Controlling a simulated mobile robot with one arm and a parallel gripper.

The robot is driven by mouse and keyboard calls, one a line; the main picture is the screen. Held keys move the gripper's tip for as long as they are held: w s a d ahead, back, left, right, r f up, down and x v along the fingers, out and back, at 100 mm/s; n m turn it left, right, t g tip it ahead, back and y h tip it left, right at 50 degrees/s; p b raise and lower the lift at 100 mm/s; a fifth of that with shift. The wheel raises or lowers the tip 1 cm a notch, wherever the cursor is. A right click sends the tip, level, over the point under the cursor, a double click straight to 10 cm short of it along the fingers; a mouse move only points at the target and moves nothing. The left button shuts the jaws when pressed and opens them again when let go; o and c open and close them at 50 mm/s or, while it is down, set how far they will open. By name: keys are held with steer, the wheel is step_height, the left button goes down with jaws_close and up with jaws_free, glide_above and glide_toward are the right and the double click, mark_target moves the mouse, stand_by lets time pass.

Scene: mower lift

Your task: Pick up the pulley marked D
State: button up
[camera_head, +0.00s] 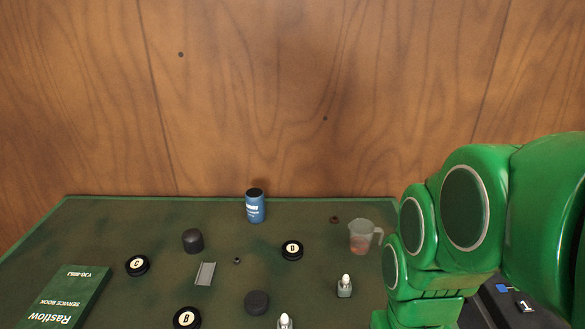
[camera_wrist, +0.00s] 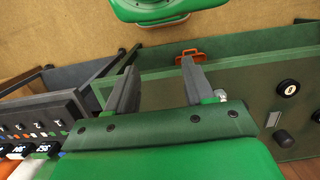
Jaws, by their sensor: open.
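The pulley marked D (camera_head: 292,250) is a black disc with a cream centre label. It lies flat on the green mat, right of the middle in the head view, with clear mat around it. My gripper (camera_wrist: 158,58) shows in the wrist view with its two dark fingers apart and nothing between them. It is away from the pulley. In the head view only my green arm shows at the right, and the gripper is out of sight. A black disc with a pale centre (camera_wrist: 288,88) shows at the right of the wrist view; its letter is unclear.
Pulleys C (camera_head: 137,265) and B (camera_head: 187,318) lie on the mat (camera_head: 110,225). A blue can (camera_head: 255,206), a measuring jug (camera_head: 364,237), a small bottle (camera_head: 345,286), black caps (camera_head: 257,302), a grey channel piece (camera_head: 205,273) and a service book (camera_head: 65,300) stand or lie around.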

steer(key=o, duration=0.8)
steer(key=w+a+f+m+t+y, duration=0.15)
steer(key=w+a+m+y, duration=0.4)
steer(key=w+a, duration=0.55)
steer(key=w+a+f+m+y, duration=0.35)
steer(key=w+a+y, duration=0.35)
steer(key=w, duration=0.8)
steer(key=m+t, duration=0.7)
steer(key=m, duration=0.8)
glide_toward(296, 249)
steer(key=a, duration=0.1)
steer(key=r, duration=0.1)
steer(key=a, duration=0.1)
steer(key=shift+w+a+r+h, duration=0.15)
steer(key=shift+w+a+h, duration=0.2)
steer(key=shift+w+d+f, duration=0.15)
steer(key=shift+d+f, duration=0.1)
steer(key=shift+f, duration=0.25)
steer(key=shift+f+x, duration=0.15)
steer(key=shift+x, duration=1.8)
steer(key=shift+f+x, duration=0.1)
steer(key=shift+x, duration=1.8)
